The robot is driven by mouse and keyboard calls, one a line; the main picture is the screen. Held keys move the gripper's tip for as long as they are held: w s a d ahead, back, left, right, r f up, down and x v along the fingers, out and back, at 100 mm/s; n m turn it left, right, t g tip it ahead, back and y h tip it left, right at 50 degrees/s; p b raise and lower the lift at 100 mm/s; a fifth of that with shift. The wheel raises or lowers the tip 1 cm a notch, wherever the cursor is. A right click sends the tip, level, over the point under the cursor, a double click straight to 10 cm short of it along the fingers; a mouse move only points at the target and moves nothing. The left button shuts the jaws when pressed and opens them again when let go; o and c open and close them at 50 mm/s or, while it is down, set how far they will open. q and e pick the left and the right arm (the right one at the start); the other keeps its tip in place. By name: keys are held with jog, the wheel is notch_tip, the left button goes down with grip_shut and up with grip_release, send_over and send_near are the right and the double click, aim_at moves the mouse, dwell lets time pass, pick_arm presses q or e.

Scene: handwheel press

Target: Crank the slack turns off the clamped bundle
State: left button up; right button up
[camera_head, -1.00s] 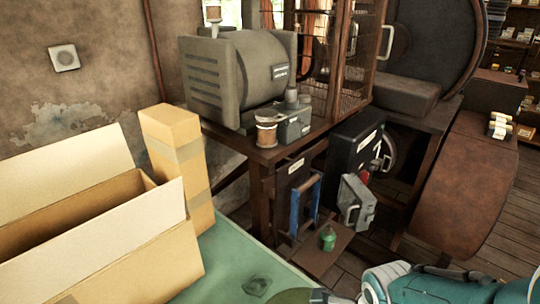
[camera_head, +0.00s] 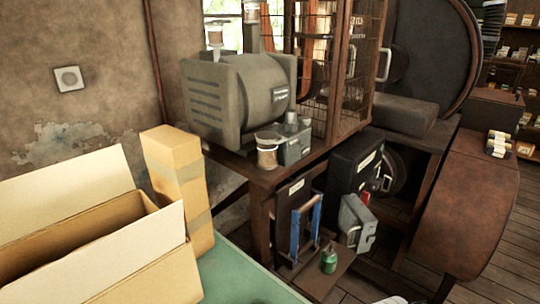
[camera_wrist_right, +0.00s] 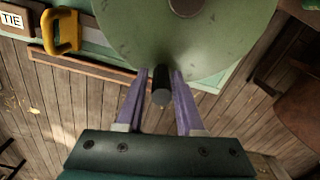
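A round, pale green handwheel (camera_wrist_right: 200,35) fills the top of the right wrist view, with a dark hub (camera_wrist_right: 188,5) at the upper edge. A short dark crank handle (camera_wrist_right: 161,86) stands out from its lower rim. My right gripper (camera_wrist_right: 162,75) has its two purple fingers on either side of this handle, their tips close to the wheel. Whether both fingers press on the handle is unclear. The clamped bundle is not recognisable in either view. My left gripper is in neither view.
A green worktop (camera_head: 245,275) carries an open cardboard box (camera_head: 90,230) and an upright carton (camera_head: 178,190). A grey motor (camera_head: 240,95) stands on a brown bench. A yellow-handled tool (camera_wrist_right: 62,32) lies left of the wheel. Wooden floor shows below it.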

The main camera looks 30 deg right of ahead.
jog(key=shift+o, duration=1.4)
notch_tip(320, 180, up, 10)
jog(key=p, duration=0.8)
